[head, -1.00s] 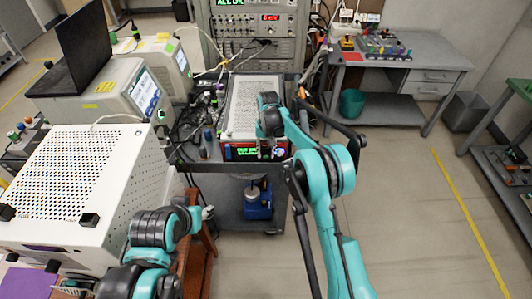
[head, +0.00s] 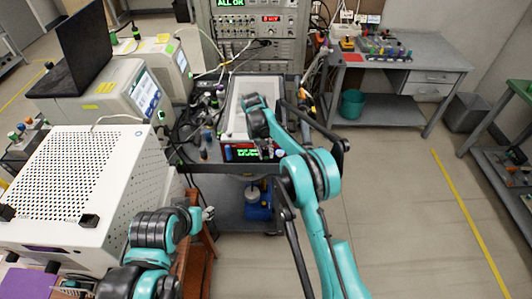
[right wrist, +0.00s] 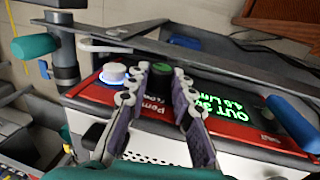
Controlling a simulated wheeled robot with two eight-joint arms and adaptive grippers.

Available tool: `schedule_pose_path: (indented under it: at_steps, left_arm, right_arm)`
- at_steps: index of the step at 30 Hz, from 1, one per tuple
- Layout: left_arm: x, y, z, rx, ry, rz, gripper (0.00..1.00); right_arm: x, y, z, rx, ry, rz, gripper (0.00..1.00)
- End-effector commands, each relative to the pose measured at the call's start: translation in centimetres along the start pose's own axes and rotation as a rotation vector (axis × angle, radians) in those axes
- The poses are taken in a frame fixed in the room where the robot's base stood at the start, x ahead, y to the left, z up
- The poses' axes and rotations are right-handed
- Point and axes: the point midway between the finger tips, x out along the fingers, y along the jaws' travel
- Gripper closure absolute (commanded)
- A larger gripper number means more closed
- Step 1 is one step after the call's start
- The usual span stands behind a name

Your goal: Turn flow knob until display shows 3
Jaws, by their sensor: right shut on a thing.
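The particle classifier has a red front panel (right wrist: 92,90) and a light perforated top. In the right wrist view its display (right wrist: 226,106) is lit green, is partly hidden by a finger, and seems to read "4.0 L/min". The flow knob (right wrist: 161,72) is dark with a green face. My right gripper (right wrist: 160,82) is shut on this knob, one finger on each side. In the head view, my right gripper (head: 268,151) is small at the panel's right part, beside the green display (head: 241,153). My left gripper (head: 207,214) is at the lower left, its fingers unclear.
A white button (right wrist: 113,72) with a blue glow sits beside the knob. A blue handle (right wrist: 292,124) juts out at the panel's other end. A large white perforated box (head: 75,180) stands at left. The floor (head: 400,200) at right is clear.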

Motion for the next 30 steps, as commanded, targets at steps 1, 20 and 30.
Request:
schedule_pose_path:
  at_steps: [1,20,30]
  left_arm:
    - [0.08,0.0,0.06,0.0,0.0,0.0,0.56]
    - [0.94,0.0,0.67,0.0,0.0,0.0,0.56]
    - [0.99,0.0,0.7,0.0,0.0,0.0,0.56]
  right_arm:
    - [0.01,-0.34,-0.01,-0.003,0.002,0.037,1.0]
    - [0.19,-0.83,-0.02,0.001,0.004,0.393,1.0]
    - [0.14,-0.84,-0.01,0.0,0.005,0.42,1.0]
